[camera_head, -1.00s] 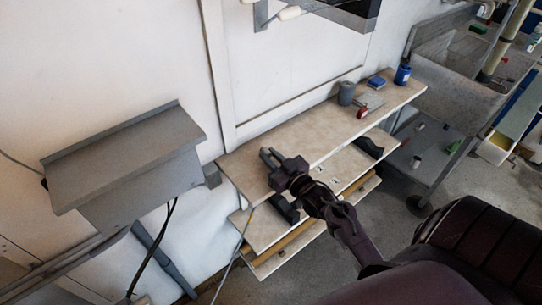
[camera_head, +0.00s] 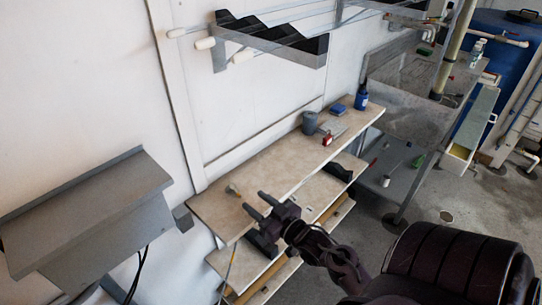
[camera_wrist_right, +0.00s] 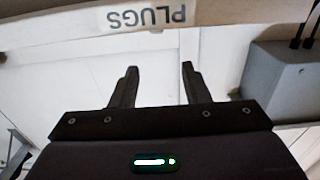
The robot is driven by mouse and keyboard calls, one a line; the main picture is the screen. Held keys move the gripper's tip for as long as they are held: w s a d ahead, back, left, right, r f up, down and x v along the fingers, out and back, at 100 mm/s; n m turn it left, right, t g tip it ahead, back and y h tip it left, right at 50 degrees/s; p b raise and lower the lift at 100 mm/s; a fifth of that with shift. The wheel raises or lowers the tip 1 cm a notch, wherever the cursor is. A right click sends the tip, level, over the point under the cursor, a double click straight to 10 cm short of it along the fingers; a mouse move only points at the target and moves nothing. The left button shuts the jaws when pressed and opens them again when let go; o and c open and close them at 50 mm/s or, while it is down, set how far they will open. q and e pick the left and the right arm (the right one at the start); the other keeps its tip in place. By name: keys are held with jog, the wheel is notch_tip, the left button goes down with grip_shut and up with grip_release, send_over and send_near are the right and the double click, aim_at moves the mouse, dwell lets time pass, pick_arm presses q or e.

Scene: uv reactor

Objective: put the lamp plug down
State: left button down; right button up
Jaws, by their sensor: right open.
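The shelf edge there bears an upside-down label reading PLUGS (camera_wrist_right: 146,16). My left gripper is not in view.
A grey cup (camera_head: 310,122), a red item (camera_head: 327,140), a blue box (camera_head: 338,109) and a blue bottle (camera_head: 361,98) stand at the shelf's far right. A grey sloped box (camera_head: 90,215) is at the left. The shelf's middle is clear.

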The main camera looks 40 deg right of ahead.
jog(key=s, duration=0.5)
jog(key=s+a+f+g, duration=0.2)
jog(key=f+g, duration=0.1)
jog(key=f, duration=0.7)
jog(key=s+a+f+m+g, duration=0.1)
jog(key=s+a+f+g, duration=0.1)
jog(key=f, duration=0.8)
jog(key=s+a+f+g, duration=0.2)
jog(key=s+f+g, duration=0.1)
jog(key=f, duration=0.7)
jog(key=s+a+f+n+g, duration=0.1)
jog(key=s+f+g, duration=0.3)
jog(key=s+f, duration=0.5)
jog(key=s+a+f+n+g+h, duration=0.1)
jog(key=s+a+f+g, duration=0.2)
jog(key=s+f, duration=0.7)
jog(key=s+g, duration=0.2)
jog(key=s, duration=0.3)
jog(key=shift+n, duration=0.3)
jog(key=shift+a, duration=0.15)
